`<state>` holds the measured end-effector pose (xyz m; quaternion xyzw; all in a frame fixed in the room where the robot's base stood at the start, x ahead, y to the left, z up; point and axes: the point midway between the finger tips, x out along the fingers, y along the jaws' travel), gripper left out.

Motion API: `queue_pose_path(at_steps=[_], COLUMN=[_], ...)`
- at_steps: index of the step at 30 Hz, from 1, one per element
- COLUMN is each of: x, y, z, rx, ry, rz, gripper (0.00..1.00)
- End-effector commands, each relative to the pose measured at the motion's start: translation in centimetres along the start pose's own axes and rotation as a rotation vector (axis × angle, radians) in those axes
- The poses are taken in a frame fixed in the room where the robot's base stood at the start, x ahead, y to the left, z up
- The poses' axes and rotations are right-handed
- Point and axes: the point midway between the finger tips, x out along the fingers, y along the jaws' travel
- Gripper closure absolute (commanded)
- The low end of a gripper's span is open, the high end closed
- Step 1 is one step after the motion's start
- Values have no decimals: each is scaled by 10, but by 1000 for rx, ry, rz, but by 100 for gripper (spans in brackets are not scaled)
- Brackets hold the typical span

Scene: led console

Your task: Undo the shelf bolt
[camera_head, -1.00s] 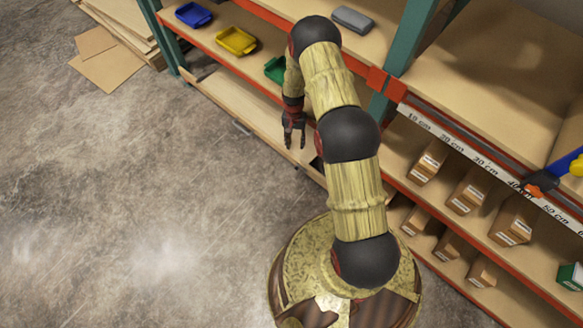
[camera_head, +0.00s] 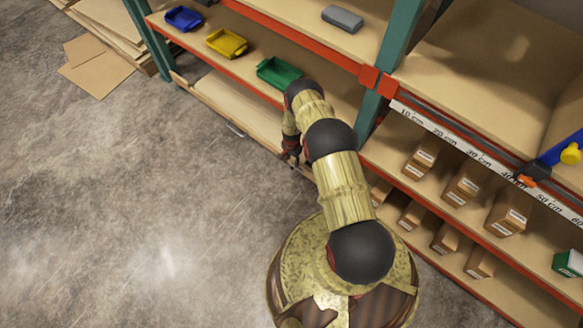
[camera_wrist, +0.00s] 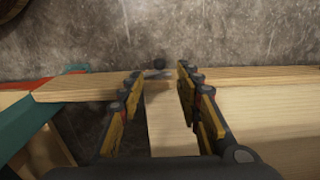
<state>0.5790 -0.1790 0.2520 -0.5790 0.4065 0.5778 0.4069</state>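My gripper (camera_head: 291,158) is low beside the front edge of the bottom shelf board, partly hidden by my arm. In the wrist view my gripper (camera_wrist: 156,86) is open, with a finger on each side and a strip of pale wood between them. A small dark round knob (camera_wrist: 160,63), possibly the shelf bolt, shows just past the wooden edge, ahead of the fingertips and apart from them. I cannot tell for certain that it is the bolt.
Blue (camera_head: 184,18), yellow (camera_head: 226,43) and green (camera_head: 279,72) bins stand on the shelf above. A teal post (camera_head: 376,95) rises right of my arm. Cardboard boxes (camera_head: 420,161) fill the right shelves. The concrete floor (camera_head: 130,200) at left is clear.

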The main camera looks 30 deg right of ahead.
Motion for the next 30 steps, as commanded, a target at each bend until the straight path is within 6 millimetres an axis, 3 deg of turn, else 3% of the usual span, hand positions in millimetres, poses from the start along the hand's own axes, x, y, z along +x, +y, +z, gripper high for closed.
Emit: queue_pose_path(at_steps=[6,12,24,30], x=[39,61,66,66], y=[2,1,1,1], z=[1,1,1,1], rx=[-2,-3,-3,-3], ry=[-2,-1,-1,-1], rz=[3,1,1,2], gripper=[66,66,66,77])
